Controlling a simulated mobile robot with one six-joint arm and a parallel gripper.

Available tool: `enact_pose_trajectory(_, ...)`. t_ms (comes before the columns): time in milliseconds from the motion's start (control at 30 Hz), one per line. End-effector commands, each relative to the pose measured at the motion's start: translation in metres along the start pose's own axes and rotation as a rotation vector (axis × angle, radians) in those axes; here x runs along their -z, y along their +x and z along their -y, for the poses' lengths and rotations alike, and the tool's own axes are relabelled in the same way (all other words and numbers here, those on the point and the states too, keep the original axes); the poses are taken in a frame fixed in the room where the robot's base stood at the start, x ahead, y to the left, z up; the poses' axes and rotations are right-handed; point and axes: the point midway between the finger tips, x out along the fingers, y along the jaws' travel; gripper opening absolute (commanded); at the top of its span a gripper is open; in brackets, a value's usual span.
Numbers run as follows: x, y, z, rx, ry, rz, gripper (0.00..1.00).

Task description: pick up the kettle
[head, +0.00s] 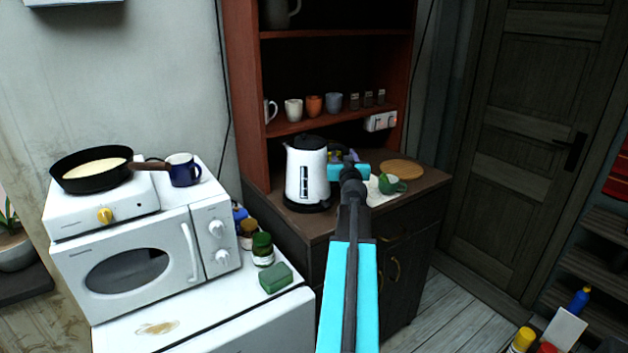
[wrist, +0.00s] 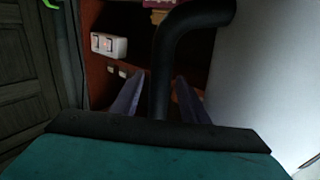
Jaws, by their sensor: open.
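The white kettle (head: 306,172) with a black lid and black base stands upright on the dark wooden cabinet top (head: 420,185). My gripper (head: 344,155) is at the kettle's right side in the head view, at about the height of its upper body. In the wrist view my gripper (wrist: 158,98) is open, with its two purple fingers on either side of the kettle's black handle (wrist: 165,62). The kettle's white body (wrist: 265,75) fills the right of that view. I cannot tell whether either finger touches the handle. In the head view my arm and gripper hide the handle.
A green cup (head: 390,184) and a round wooden board (head: 402,169) are right of my gripper. Cups stand on the shelf (head: 330,122) behind. A white microwave (head: 140,265) with a frying pan (head: 90,172) and blue mug (head: 183,172) above is at left.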

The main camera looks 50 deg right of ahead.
Motion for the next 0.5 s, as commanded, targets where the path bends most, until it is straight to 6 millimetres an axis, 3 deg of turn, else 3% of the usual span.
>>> enact_pose_trajectory(333, 0.0002, -0.0002, 0.0001, 0.000, 0.000, 0.000, 0.41)
enact_pose_trajectory(500, 0.0002, -0.0002, 0.0002, 0.000, 0.000, 0.000, 0.14)
